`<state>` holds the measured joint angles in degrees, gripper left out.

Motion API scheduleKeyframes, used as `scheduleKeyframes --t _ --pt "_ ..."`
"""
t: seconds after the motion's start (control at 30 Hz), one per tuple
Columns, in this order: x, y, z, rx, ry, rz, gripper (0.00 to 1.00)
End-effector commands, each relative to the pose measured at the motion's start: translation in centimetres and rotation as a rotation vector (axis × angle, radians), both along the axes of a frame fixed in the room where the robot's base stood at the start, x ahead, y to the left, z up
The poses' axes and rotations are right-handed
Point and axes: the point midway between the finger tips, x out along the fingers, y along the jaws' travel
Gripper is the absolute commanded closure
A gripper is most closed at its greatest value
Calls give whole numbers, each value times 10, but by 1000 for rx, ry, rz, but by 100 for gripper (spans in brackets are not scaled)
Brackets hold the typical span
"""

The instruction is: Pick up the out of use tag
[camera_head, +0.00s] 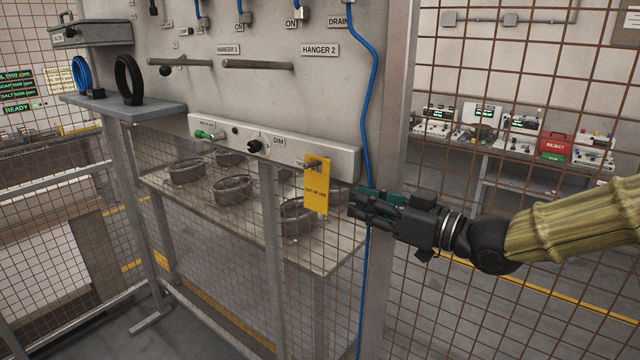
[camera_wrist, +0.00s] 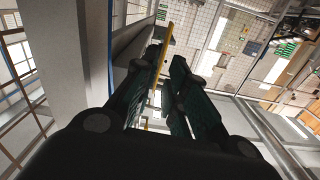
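The yellow out of use tag (camera_head: 316,188) hangs upright from the box-like rail under the panel, beside the TAG label. In the wrist view the tag (camera_wrist: 168,40) shows nearly edge-on as a thin yellow strip beyond the fingertips. My gripper (camera_head: 352,204) is just right of the tag in the head view, pointing left toward it, with a small gap between them in the picture. In the wrist view my gripper (camera_wrist: 168,66) has its two dark green fingers apart with nothing held between them.
A blue hose (camera_head: 368,130) runs down the panel's right side, close to my gripper. The rail (camera_head: 225,140) carries a green knob and a black DIM knob. Wire mesh fencing surrounds the area. A table (camera_head: 160,185) with several metal rings stands behind the mesh.

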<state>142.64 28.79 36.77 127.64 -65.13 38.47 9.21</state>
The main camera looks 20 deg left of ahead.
Motion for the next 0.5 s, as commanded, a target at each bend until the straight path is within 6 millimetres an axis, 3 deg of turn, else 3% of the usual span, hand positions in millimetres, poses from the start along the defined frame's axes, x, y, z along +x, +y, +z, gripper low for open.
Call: scheduleKeyframes --t 0.1,0.5 --pt "-1 9 11 4 -22 14 86" --pt "14 51 11 3 -20 16 86"
